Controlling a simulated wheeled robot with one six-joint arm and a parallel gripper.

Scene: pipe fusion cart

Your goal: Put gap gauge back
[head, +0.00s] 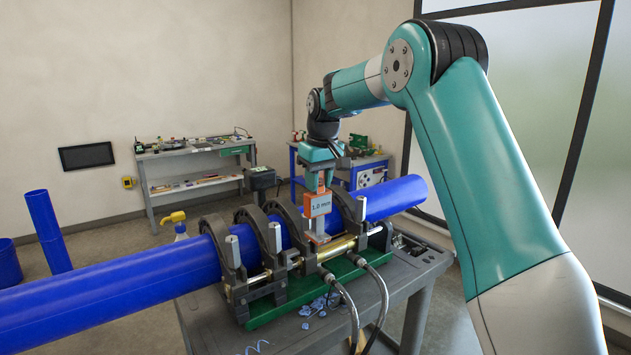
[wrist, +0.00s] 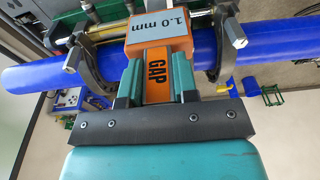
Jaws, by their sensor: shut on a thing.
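The gap gauge (head: 318,205) is an orange block with a grey "1.0 mm" label. In the wrist view the gauge (wrist: 158,62) shows an orange handle marked "GAP" between the teal jaws. My gripper (head: 320,180) points down and is shut on that handle; the jaws also show in the wrist view (wrist: 157,80). The gauge is in front of the blue pipe (head: 385,198), between the dark clamp rings (head: 290,225). Its grey lower end reaches down near the brass rod. I cannot tell whether it touches the pipe.
The green fusion machine base (head: 305,291) stands on a grey cart (head: 215,325). Blue shavings and black hoses lie at its front. A blue-framed bench (head: 345,165) and a grey bench (head: 190,155) stand behind. A yellow-topped spray bottle (head: 176,224) is behind the pipe.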

